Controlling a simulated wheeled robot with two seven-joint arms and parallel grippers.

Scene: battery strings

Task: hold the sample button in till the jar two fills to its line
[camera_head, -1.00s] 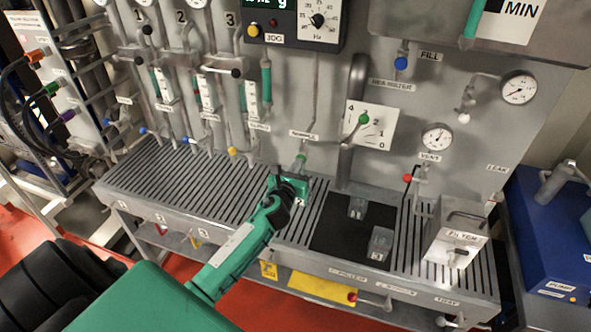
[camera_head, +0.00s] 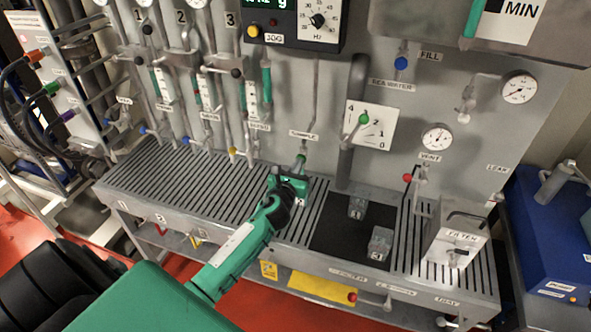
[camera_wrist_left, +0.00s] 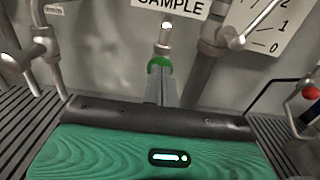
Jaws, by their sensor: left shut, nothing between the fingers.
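The SAMPLE label (camera_wrist_left: 172,5) is above a pale spout-like fitting with a green ring (camera_wrist_left: 160,64), apparently the sample button. In the head view the green part (camera_head: 302,157) shows just beyond my left gripper (camera_head: 299,168). In the left wrist view its shut, empty fingers (camera_wrist_left: 162,91) point at the green ring and overlap its lower part; I cannot tell whether they press it. Two small clear jars stand on the black mat (camera_head: 330,238): a rear jar (camera_head: 357,207), its number hard to read, and a front jar (camera_head: 380,243) that seems marked 3. Their fill levels are unclear. My right gripper is not in view.
The slatted tray (camera_head: 190,185) runs along the panel's foot. A filter box (camera_head: 456,235) stands at right. A dial plate with a green knob (camera_head: 364,119) and a red-tipped vent valve (camera_head: 407,178) are right of my gripper. Valves and tubes crowd the left.

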